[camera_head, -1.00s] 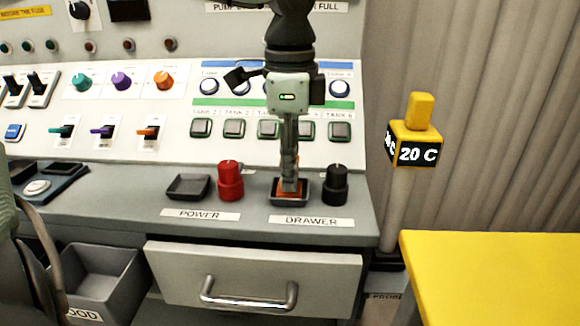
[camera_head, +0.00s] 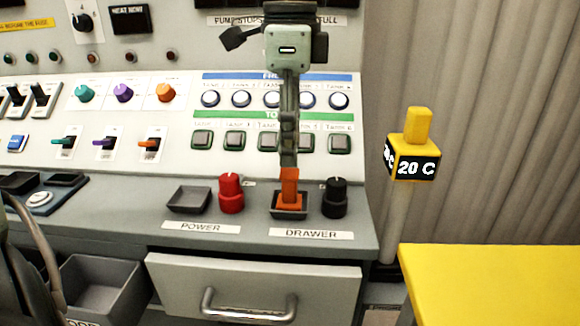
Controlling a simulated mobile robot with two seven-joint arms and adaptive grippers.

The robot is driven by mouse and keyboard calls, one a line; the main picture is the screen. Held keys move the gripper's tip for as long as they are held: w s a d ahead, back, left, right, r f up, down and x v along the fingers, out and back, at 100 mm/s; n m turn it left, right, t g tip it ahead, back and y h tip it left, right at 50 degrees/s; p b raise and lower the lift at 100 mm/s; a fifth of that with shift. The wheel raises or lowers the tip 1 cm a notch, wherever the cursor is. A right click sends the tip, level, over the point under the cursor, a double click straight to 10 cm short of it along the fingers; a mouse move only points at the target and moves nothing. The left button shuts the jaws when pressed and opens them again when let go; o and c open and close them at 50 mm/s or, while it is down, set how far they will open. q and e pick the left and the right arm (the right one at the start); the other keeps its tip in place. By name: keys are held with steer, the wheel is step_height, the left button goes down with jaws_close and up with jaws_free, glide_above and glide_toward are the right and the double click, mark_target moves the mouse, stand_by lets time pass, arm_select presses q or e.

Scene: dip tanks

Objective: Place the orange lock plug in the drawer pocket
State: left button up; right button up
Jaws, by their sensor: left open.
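The orange lock plug (camera_head: 290,185) stands upright in the drawer pocket (camera_head: 289,214), a small dark square tray above the DRAWER label. The pocket's rim shows around its base; how deep it sits is hidden. My left gripper (camera_head: 288,160) points down directly above the plug. It is open, with its fingertips at or just above the plug's top; I cannot tell whether they still touch it. The fingers are seen edge-on, so the gap between them does not show. My right gripper is not in view.
A black knob (camera_head: 335,197) stands close right of the pocket, a red knob (camera_head: 231,193) to its left. An empty POWER pocket (camera_head: 189,200) is further left. The closed drawer (camera_head: 250,288) is below. A yellow table (camera_head: 490,285) and a 20 C post (camera_head: 411,160) are at the right.

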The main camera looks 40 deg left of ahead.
mark_target(290, 172)
arm_select(q)
step_height(290, 172, up, 5)
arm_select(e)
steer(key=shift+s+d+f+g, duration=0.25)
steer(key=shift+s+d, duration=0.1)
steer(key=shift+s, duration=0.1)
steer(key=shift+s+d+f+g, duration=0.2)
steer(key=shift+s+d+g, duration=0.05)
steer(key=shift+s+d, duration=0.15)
arm_select(q)
steer(key=shift+o, duration=0.6)
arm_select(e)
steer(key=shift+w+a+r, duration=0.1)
